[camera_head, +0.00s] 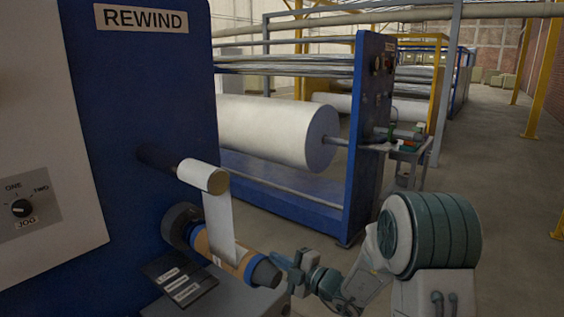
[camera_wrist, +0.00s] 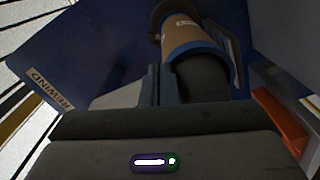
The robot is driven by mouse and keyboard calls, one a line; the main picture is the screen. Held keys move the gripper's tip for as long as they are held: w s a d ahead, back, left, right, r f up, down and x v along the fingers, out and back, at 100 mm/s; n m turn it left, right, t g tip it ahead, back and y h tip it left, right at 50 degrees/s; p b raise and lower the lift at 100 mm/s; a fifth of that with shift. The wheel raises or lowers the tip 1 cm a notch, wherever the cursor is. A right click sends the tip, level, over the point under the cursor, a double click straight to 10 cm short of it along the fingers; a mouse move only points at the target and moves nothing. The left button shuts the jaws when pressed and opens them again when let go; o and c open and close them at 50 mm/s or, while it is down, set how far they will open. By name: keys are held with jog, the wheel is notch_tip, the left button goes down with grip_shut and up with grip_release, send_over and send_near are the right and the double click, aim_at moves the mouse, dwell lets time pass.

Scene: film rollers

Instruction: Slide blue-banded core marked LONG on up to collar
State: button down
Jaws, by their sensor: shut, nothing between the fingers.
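The brown core (camera_head: 203,243) with a blue band (camera_head: 248,272) at its near end sits around a dark shaft (camera_head: 266,274) on the blue machine. It also shows in the wrist view (camera_wrist: 190,38), with a small white label whose wording is too small to read. The dark collar (camera_head: 178,224) is at the core's far end. I cannot tell whether they touch. The shaft's bare tip sticks out past the blue band. My gripper (camera_head: 283,262) is shut and empty, just off the shaft's tip; its fingers show in the wrist view (camera_wrist: 160,85).
A white strip (camera_head: 219,225) hangs from the upper roller (camera_head: 204,177) to the core. A dark label plate (camera_head: 179,282) lies below the core. The REWIND panel (camera_head: 140,90) stands at left. A large white roll (camera_head: 270,130) is behind. Open floor lies at right.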

jog(key=shift+a+r, duration=0.25)
jog(key=shift+a, duration=0.15)
jog(key=p+v, duration=0.3)
jog(key=v, duration=0.4)
jog(key=shift+w+d, duration=0.2)
jog(key=shift+d, duration=0.35)
